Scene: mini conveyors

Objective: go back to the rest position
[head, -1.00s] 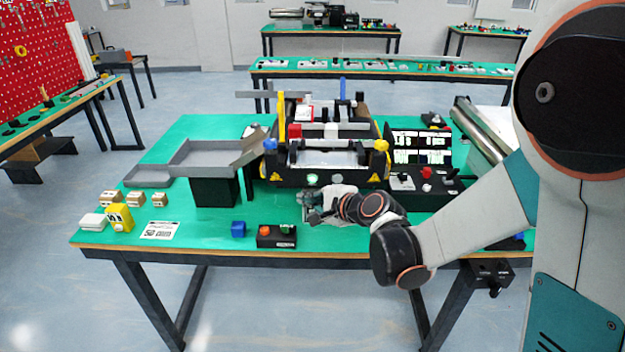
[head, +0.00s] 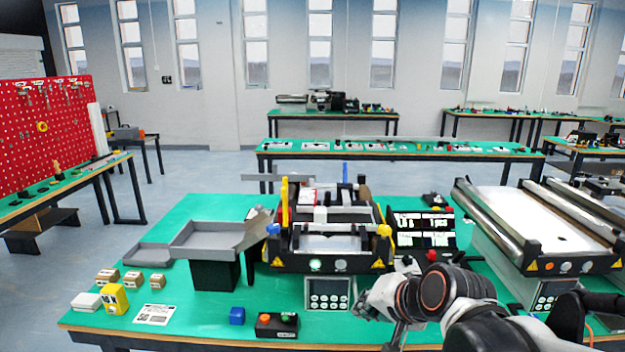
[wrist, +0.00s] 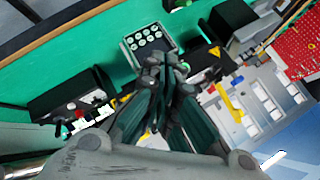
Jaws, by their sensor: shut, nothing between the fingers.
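My gripper (head: 372,308) is at the lower middle right of the head view, over the front part of the green table (head: 190,325). In the wrist view its fingers (wrist: 166,72) are together, with nothing seen between them. My gripper is to the right of and in front of the keypad box (head: 328,292), which stands below the mini conveyor (head: 330,262). The keypad also shows just beyond the fingertips in the wrist view (wrist: 150,42). My arm reaches in from the lower right.
A larger conveyor (head: 545,225) is at right. Grey trays (head: 205,240) are at left.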

